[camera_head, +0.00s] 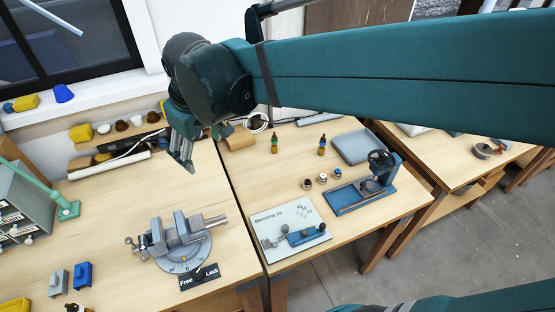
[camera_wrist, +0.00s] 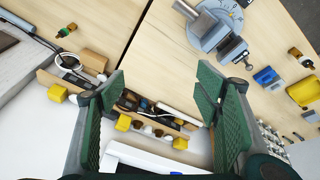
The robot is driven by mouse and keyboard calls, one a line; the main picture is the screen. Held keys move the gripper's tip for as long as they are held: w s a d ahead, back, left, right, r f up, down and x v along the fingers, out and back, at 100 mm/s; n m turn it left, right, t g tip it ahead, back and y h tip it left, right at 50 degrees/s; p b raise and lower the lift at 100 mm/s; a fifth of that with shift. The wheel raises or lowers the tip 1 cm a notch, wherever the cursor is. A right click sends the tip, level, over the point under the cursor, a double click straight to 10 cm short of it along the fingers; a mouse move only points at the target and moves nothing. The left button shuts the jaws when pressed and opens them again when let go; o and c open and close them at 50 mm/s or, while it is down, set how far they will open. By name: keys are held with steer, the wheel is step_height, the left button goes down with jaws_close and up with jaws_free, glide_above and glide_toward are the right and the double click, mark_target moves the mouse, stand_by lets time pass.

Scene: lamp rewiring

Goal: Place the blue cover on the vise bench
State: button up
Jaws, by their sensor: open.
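A blue block-like part (camera_head: 83,275), which may be the blue cover, sits on the vise bench (camera_head: 115,205) beside a similar grey part (camera_head: 58,281). It also shows in the wrist view (camera_wrist: 266,76) at the right. Another blue piece (camera_head: 63,93) lies on the windowsill; I cannot tell which one is the cover. The vise (camera_head: 178,240) stands near the bench's right front, and in the wrist view (camera_wrist: 222,32) at the top. My gripper (camera_head: 182,160) is open and empty above the back right of the vise bench, apart from both blue pieces. Its fingers (camera_wrist: 160,85) are spread wide.
A shallow wooden tray (camera_head: 118,143) with several small items lies along the back wall. A grey drawer cabinet (camera_head: 18,205) and green stand (camera_head: 66,209) are at the left. The second bench holds a bending jig board (camera_head: 287,243) and blue press (camera_head: 365,190). The bench middle is clear.

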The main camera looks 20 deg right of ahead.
steer(key=s+d+f+m+t, duration=0.1)
steer(key=s+d+m, duration=0.2)
steer(key=s+d, duration=0.3)
steer(key=s+d+f+m+t, duration=0.2)
steer(key=s+d, duration=0.5)
steer(key=d, duration=0.5)
steer(key=shift+f+m+h, duration=0.25)
steer(key=shift+m+h, duration=0.15)
steer(key=shift+m, duration=0.3)
steer(key=shift+s+f, duration=0.1)
